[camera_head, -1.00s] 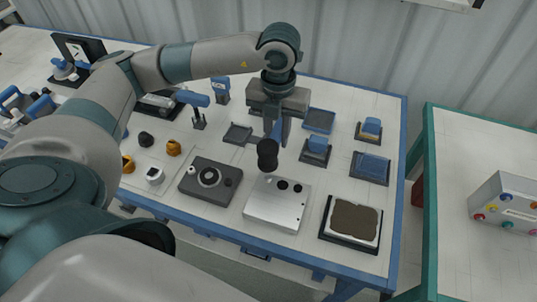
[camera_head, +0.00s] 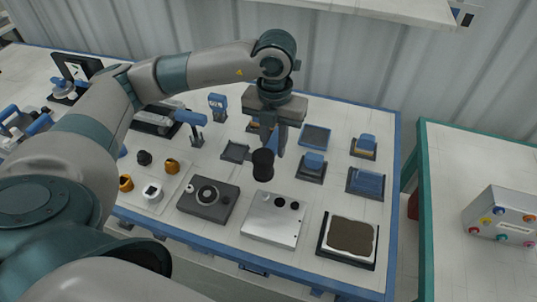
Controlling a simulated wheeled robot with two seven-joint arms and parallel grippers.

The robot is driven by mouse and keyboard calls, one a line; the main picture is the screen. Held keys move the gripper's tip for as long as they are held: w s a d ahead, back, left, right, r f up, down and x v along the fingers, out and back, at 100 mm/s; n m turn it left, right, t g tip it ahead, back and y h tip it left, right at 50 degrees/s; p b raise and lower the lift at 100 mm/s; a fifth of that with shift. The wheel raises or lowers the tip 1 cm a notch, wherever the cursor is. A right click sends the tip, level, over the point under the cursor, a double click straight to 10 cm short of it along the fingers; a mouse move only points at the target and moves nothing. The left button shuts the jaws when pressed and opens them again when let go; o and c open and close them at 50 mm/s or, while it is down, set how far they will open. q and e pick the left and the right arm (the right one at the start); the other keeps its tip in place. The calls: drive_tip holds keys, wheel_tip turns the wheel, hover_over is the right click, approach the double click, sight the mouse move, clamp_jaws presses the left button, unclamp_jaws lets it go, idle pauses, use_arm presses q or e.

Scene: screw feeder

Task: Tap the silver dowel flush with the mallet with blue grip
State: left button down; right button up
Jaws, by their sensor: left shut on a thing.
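My left gripper (camera_head: 276,126) is shut on the mallet with blue grip. The mallet's black head (camera_head: 263,165) hangs below the fingers, and a little of its blue grip (camera_head: 273,143) shows between them. The head is in the air, appearing just behind a silver plate (camera_head: 270,222) with dark round spots near its back edge. I cannot make out the silver dowel; it is too small or hidden. My right gripper is not in view.
Left of the plate is a dark block (camera_head: 221,208) with a round dial; to its right is a brown-topped tray (camera_head: 326,249). Blue-topped blocks (camera_head: 366,183) and an empty dark tray (camera_head: 235,151) stand behind. A control box (camera_head: 502,214) sits on the right table.

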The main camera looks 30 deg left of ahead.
use_arm(q)
drive_tip(key=m, duration=0.2)
drive_tip(key=d+m, duration=0.1)
drive_tip(key=m, duration=0.2)
drive_tip(key=shift+s, duration=0.2)
drive_tip(key=s+d+m, duration=0.1)
drive_tip(key=m, duration=1)
drive_tip(key=s+d+m, duration=0.1)
drive_tip(key=d+m, duration=0.1)
drive_tip(key=m, duration=0.9)
drive_tip(key=s+d+m, duration=0.1)
drive_tip(key=m, duration=1)
drive_tip(key=shift+s+d+f, duration=0.1)
drive_tip(key=shift+d+f, duration=0.25)
drive_tip(key=shift+d, duration=0.05)
drive_tip(key=shift+a, duration=0.1)
